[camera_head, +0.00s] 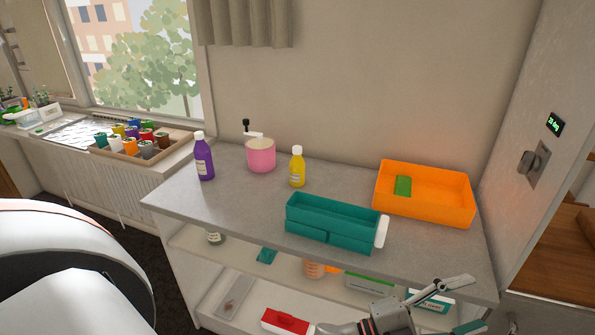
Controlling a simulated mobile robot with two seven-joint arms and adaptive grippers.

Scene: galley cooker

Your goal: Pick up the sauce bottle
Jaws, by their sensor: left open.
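Two upright labelled bottles with white caps stand on the grey counter (345,180). The purple bottle (203,160) is near its left back edge, and the smaller yellow bottle (297,168) stands right of a pink pot. Which of them is the sauce bottle I cannot tell. My left gripper (472,302) is at the bottom right, its fingers apart and empty. It is in front of the counter, well away from both bottles. Its lower finger is partly cut off by the frame edge. My right gripper is not in view.
A pink pot (261,156) with a dark-knobbed handle stands between the bottles. A teal box (331,232) and an orange tray (424,207) holding a green block (403,186) occupy the right side. Shelves with several items lie below.

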